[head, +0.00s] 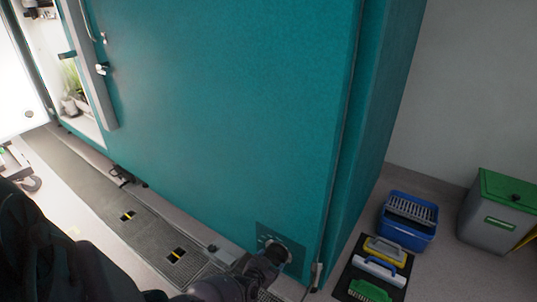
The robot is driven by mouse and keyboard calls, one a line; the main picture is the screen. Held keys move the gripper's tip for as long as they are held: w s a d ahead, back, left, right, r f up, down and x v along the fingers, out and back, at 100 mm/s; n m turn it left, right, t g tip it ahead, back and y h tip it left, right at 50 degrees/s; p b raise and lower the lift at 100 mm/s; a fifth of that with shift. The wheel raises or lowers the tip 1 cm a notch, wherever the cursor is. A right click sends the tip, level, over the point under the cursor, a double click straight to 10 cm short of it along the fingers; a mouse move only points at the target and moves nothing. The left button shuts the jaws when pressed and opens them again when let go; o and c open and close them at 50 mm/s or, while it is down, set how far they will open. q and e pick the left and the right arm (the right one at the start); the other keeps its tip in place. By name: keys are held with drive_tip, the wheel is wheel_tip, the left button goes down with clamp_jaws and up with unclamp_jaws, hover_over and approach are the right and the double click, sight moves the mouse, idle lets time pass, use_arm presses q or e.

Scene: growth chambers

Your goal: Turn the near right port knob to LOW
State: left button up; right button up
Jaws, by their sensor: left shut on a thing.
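A dark port plate (298,247) with small pale markings sits low on the teal chamber wall, near its right corner. The port knob (284,251) is on this plate and mostly hidden behind my gripper. My left gripper (271,257) reaches in from the bottom left and is shut on the knob. I cannot read the markings or tell which setting the knob points at. My right gripper is not in view.
The teal chamber wall (220,120) fills the middle. A blue bucket (408,238), brushes on a dark mat (346,285) and a grey bin with a green lid (497,221) stand at right. A floor grating (150,238) runs along the wall at lower left.

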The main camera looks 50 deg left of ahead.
use_arm(q)
drive_tip(key=shift+d+m+y+p, duration=0.3)
drive_tip(key=shift+m+y, duration=0.3)
drive_tip(key=shift+m, duration=0.3)
drive_tip(key=shift+f+m+y, duration=0.1)
drive_tip(key=shift+m+y, duration=0.3)
drive_tip(key=shift+m, duration=0.1)
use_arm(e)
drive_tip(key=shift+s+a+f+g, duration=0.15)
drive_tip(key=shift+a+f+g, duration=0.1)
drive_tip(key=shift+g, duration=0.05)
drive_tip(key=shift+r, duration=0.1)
use_arm(q)
drive_tip(key=o, duration=0.9)
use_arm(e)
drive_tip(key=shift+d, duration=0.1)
